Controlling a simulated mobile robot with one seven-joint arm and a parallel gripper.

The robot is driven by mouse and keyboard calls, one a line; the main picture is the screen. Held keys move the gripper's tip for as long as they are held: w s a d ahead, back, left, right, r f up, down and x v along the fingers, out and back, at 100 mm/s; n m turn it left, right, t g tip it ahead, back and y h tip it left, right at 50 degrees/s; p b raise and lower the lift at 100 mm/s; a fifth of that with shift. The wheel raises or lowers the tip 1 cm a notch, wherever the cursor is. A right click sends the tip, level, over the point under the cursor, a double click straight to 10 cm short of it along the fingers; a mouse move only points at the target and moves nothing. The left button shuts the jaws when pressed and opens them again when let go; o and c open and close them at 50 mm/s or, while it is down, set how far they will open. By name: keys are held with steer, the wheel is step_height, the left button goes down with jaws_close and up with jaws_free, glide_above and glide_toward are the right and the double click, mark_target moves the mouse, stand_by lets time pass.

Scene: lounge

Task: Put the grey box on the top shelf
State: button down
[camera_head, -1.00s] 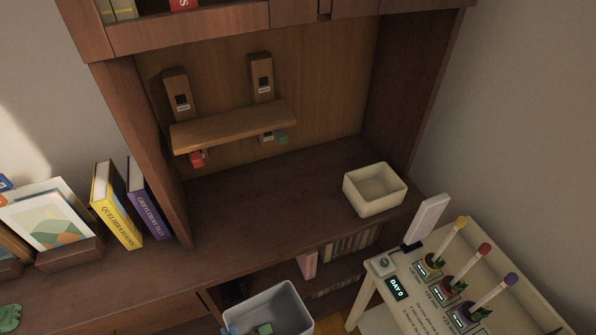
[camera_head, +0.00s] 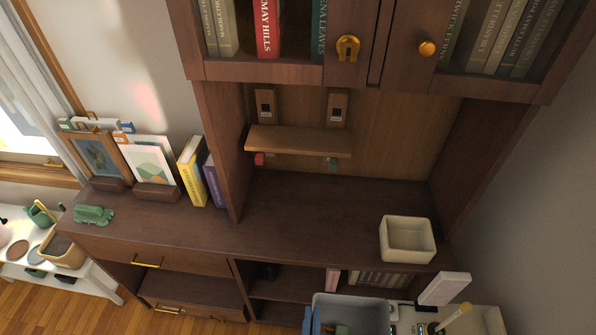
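A grey open box (camera_head: 352,303) is at the bottom edge of the head view, in front of the cabinet, partly cut off. A green item (camera_head: 342,329) shows inside it and a blue item (camera_head: 308,319) at its left side. I cannot tell what supports the box. A small wooden shelf (camera_head: 298,140) is fixed to the back panel of the cabinet recess, its top bare. Glass-fronted book compartments are above it. My gripper is not in view.
A cream open box (camera_head: 407,240) stands at the right of the dark counter (camera_head: 310,215); the counter's middle is clear. A white panel (camera_head: 444,289) rises at lower right.

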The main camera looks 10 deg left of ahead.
step_height(320, 180, up, 18)
steer(key=p, duration=1.6)
steer(key=shift+p, duration=0.3)
steer(key=shift+d, duration=0.1)
